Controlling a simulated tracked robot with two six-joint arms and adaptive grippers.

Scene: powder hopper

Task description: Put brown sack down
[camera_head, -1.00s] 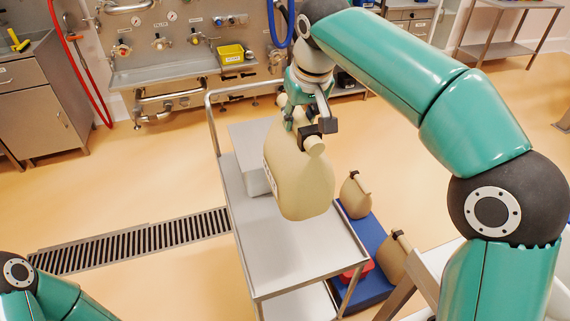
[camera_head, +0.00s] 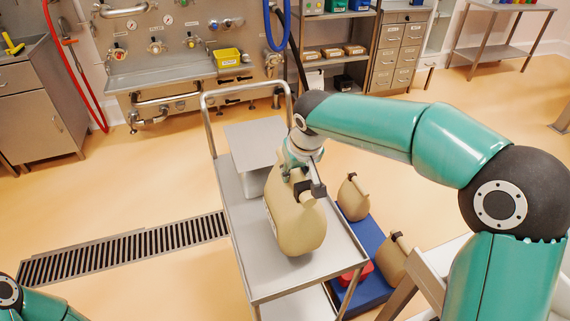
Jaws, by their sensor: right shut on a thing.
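The brown sack (camera_head: 297,226) is a tan, full bag with a tied neck, in the middle of the head view. My right gripper (camera_head: 305,190) is shut on its neck from above. The sack hangs upright over, or stands on, the front part of the steel cart's top (camera_head: 262,284); I cannot tell whether its bottom touches. My left gripper is out of view; only a bit of my left arm shows at the lower left corner.
A grey box-like block (camera_head: 256,141) stands on the cart behind the sack. Two similar tan sacks, one (camera_head: 353,197) behind the other (camera_head: 393,262), stand on a blue pallet (camera_head: 364,232) right of the cart. A floor drain (camera_head: 125,250) lies to the left.

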